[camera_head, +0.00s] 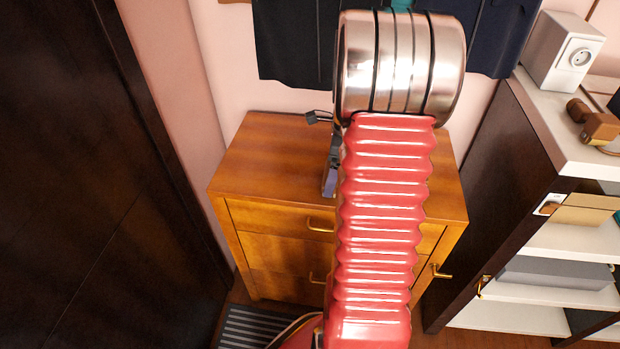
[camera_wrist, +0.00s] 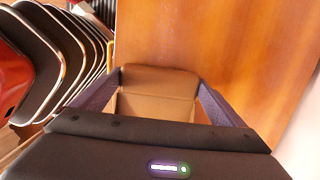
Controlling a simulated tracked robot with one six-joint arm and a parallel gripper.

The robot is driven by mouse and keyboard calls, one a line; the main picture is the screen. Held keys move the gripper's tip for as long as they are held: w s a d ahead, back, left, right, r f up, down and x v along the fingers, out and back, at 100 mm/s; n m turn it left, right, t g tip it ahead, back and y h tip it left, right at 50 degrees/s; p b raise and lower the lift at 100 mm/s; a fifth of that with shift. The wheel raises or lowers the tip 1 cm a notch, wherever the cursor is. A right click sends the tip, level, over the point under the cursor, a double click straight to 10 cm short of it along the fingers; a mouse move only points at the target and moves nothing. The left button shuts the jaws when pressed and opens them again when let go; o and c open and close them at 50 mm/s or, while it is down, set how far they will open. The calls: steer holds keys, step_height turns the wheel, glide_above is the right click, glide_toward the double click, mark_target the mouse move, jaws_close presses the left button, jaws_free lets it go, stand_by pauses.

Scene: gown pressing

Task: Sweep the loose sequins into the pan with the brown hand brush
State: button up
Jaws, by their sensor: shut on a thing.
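My gripper (camera_wrist: 158,90) shows in the wrist view with a purple-grey finger on each side. It is shut on a brown, block-like thing with a lighter tan face, which I take to be the brown hand brush (camera_wrist: 160,80). Its bristles cannot be made out. In the head view, part of my gripper (camera_head: 329,182) shows beside my red arm, over the wooden cabinet top. I see no sequins and no pan in either view; my arm hides part of the cabinet top.
The wooden drawer cabinet (camera_head: 255,165) has a bare left top. A dark panel (camera_head: 90,160) stands at left. A dark-sided white shelf unit (camera_head: 555,125) at right bears a white box (camera_head: 562,50) and a brown wooden object (camera_head: 598,122). Dark garments (camera_head: 290,45) hang behind.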

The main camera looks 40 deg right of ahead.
steer(key=shift+r, duration=1)
steer(key=shift+w+a, duration=1.6)
steer(key=shift+w, duration=0.45)
steer(key=shift+w+a, duration=1.55)
steer(key=shift+w, duration=0.45)
steer(key=shift+w+a, duration=1.6)
steer(key=shift+w, duration=0.45)
steer(key=shift+f, duration=1.05)
steer(key=shift+s+d, duration=0.1)
steer(key=shift+s, duration=0.05)
steer(key=shift+s+d, duration=0.65)
steer(key=shift+s, duration=0.25)
steer(key=shift+s+d, duration=0.65)
steer(key=shift+s, duration=0.2)
steer(key=shift+s+d, duration=0.1)
steer(key=shift+s+d, duration=0.65)
steer(key=shift+s, duration=0.2)
steer(key=shift+s+d, duration=0.65)
steer(key=shift+s, duration=0.15)
